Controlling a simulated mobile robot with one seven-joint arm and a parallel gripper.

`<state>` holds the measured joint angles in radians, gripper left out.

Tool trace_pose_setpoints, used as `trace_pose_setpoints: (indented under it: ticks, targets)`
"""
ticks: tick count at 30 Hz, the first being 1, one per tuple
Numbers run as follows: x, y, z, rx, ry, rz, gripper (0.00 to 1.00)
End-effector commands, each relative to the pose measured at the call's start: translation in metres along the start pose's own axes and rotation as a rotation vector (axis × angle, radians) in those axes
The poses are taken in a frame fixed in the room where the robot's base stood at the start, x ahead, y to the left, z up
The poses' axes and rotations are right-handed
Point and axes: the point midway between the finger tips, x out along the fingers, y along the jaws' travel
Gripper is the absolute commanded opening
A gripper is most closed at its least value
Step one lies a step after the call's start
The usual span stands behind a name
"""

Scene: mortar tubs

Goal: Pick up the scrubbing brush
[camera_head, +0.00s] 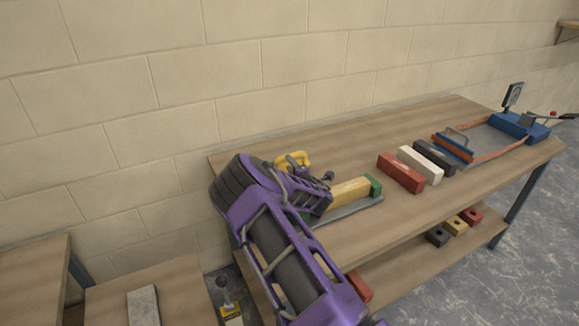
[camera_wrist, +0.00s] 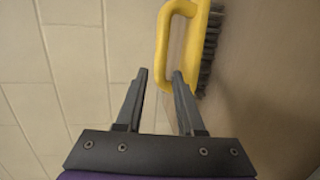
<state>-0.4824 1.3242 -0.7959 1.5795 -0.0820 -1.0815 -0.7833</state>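The scrubbing brush (camera_wrist: 210,45) has a yellow loop handle and dark bristles. In the wrist view it is at the top, just beyond my fingertips, bristles facing right. My gripper (camera_wrist: 160,75) is open. Its two fingers are apart, and the near end of the yellow handle bar shows between their tips; the right fingertip overlaps the handle's opening in the picture. I cannot tell whether either finger touches it. In the head view the yellow handle (camera_head: 291,160) shows at the table's back left, partly hidden behind my purple arm. My fingers are not clear there.
The wooden table (camera_head: 400,130) stands by a block wall. A yellow block with a green end (camera_head: 352,191) lies right of my arm. Red (camera_head: 400,173), white (camera_head: 420,165) and black (camera_head: 435,157) blocks lie further right, then a blue-ended device (camera_head: 515,125). A lower shelf holds more blocks.

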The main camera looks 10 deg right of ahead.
Motion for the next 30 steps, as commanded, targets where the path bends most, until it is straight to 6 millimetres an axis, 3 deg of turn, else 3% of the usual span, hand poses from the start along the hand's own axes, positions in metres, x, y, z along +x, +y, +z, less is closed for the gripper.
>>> trace_pose_setpoints:
  ticks: [7, 18, 27, 30]
  targets:
    - [0.013, 0.000, 0.000, -0.001, 0.000, 0.001, 0.37]
    - [0.054, -0.001, -0.001, -0.001, 0.000, 0.000, 0.37]
    - [0.058, 0.000, -0.001, 0.000, 0.000, 0.001, 0.37]
    - [0.058, 0.000, -0.001, 0.000, 0.000, 0.001, 0.21]
